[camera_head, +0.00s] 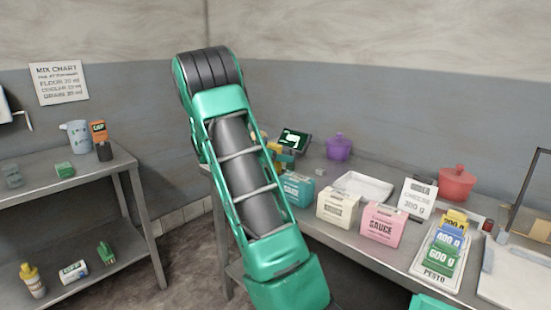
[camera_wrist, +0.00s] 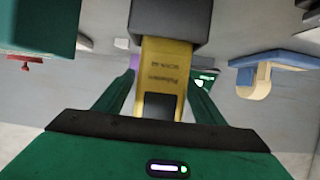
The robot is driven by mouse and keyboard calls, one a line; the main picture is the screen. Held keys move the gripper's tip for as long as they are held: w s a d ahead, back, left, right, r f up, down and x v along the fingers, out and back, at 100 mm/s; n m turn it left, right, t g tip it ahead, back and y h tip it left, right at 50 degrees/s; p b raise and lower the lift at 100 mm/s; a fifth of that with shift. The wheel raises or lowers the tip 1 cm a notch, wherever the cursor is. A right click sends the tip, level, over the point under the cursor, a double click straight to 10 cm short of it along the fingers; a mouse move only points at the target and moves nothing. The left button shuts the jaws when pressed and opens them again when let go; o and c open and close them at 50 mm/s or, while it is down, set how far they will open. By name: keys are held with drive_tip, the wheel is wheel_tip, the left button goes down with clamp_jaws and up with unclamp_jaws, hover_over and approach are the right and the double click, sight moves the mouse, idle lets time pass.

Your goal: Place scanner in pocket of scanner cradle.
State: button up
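The scanner (camera_wrist: 165,70) has a yellow, labelled body and a dark grey block at its top end in the wrist view. My gripper (camera_wrist: 161,77) has its two green fingers close against the sides of the yellow body and holds it. I cannot identify the scanner cradle with certainty. A dark device with a lit green screen (camera_head: 292,140) stands at the back of the right-hand table, and it also shows small in the wrist view (camera_wrist: 206,76). A blue and tan object (camera_wrist: 256,82) appears to its right there.
The right-hand table holds a purple pot (camera_head: 339,147), a white tray (camera_head: 363,187), cream (camera_head: 338,207) and pink (camera_head: 383,223) cartons, a red pot (camera_head: 457,183) and stacked weight-marked blocks (camera_head: 443,257). A left shelf (camera_head: 98,169) carries a jug and small boxes.

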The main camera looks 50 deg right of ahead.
drive_tip(key=shift+a+r, duration=0.1)
drive_tip(key=shift+r, duration=0.05)
drive_tip(key=v, duration=1.2)
drive_tip(key=s+a+f+n+y, duration=0.2)
drive_tip(key=s+a+n+y, duration=0.2)
drive_tip(key=s+a, duration=0.5)
drive_tip(key=s+a+f+n+t+y, duration=0.1)
drive_tip(key=s+a+f+n+y, duration=0.2)
drive_tip(key=s+a, duration=0.7)
drive_tip(key=s+a+f+n+y, duration=0.2)
drive_tip(key=s+a+n+y, duration=0.3)
drive_tip(key=s+a, duration=0.4)
drive_tip(key=shift+s+a+f+n+y, duration=0.2)
drive_tip(key=shift+a+f+n+y, duration=0.2)
drive_tip(key=shift+a+y, duration=0.45)
